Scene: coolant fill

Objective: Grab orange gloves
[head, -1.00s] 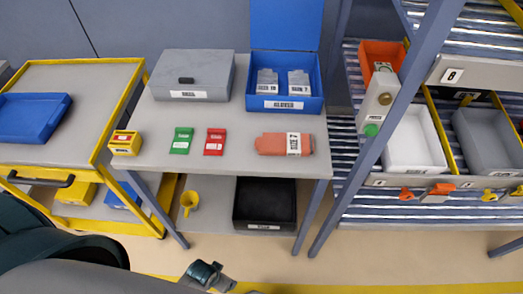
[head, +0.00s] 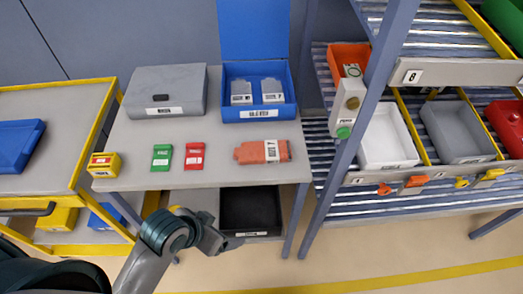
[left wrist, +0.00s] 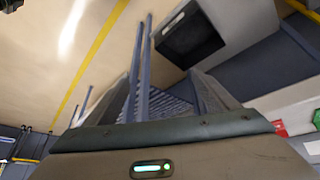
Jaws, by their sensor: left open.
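The orange gloves (head: 264,151), a flat orange bundle with a white label band, lie on the right part of the grey table (head: 225,174), near its front edge. My left gripper (head: 226,242) is in front of the table and below its top, at the lower middle of the head view. It is open, apart from the gloves, and nothing shows in it. Its fingers are small and hard to make out. The gloves cannot be made out in the left wrist view. My right gripper is not in view.
Behind the gloves stand an open blue box (head: 259,113) with grey packs and a closed grey case (head: 166,92). Green (head: 161,158) and red (head: 195,156) packs lie left of them. A black bin (head: 251,211) sits below; a rack post (head: 345,150) stands right.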

